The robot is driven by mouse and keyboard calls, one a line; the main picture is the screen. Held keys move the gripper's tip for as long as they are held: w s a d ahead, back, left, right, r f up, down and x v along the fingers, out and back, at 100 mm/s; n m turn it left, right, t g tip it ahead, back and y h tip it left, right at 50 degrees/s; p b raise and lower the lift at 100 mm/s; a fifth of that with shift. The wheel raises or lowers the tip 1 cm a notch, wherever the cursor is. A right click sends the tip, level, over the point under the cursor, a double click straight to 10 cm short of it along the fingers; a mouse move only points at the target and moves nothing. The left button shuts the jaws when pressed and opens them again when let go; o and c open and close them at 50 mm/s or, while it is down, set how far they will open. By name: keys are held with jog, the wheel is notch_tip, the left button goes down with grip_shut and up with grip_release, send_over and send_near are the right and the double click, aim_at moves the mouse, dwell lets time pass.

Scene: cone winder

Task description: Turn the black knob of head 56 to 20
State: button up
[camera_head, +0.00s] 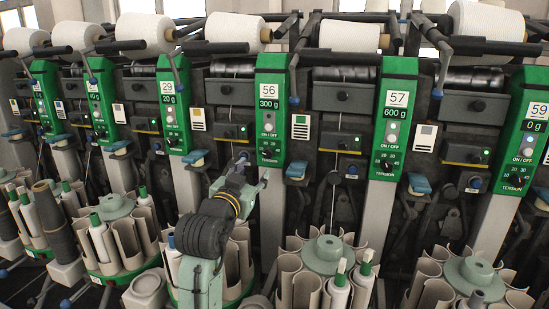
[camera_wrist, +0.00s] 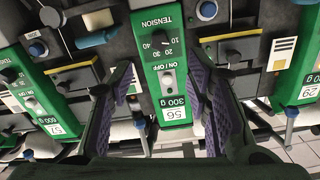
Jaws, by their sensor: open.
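The green panel of head 56 (camera_head: 270,91) stands near the middle of the head view, marked 56 and 300 g. It shows upside down in the wrist view (camera_wrist: 176,92). Its black knob (camera_wrist: 162,45) sits in a dial marked 10, 20, 30 and 40, above the word TENSION. I cannot clearly read where the knob points. My gripper (camera_head: 253,171) is in front of the lower part of this panel. In the wrist view my gripper (camera_wrist: 162,65) is open and empty, with purple-padded fingers either side of the panel, and the knob shows between and beyond the fingertips.
The panel of head 57 (camera_head: 392,115) is to the right, the panel of head 29 (camera_head: 172,105) to the left. A blue knob (camera_wrist: 207,10) is beyond the dial in the wrist view. Below stand carousels of tubes, such as a green hub (camera_head: 326,249). White cones (camera_head: 236,31) line the top.

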aim_at(267, 156)
jog(key=p+x, duration=0.3)
jog(key=x, duration=0.7)
jog(key=shift+w+d+f+p, duration=0.1)
jog(key=shift+w+p, duration=0.2)
jog(key=shift+w, duration=0.1)
grip_shut()
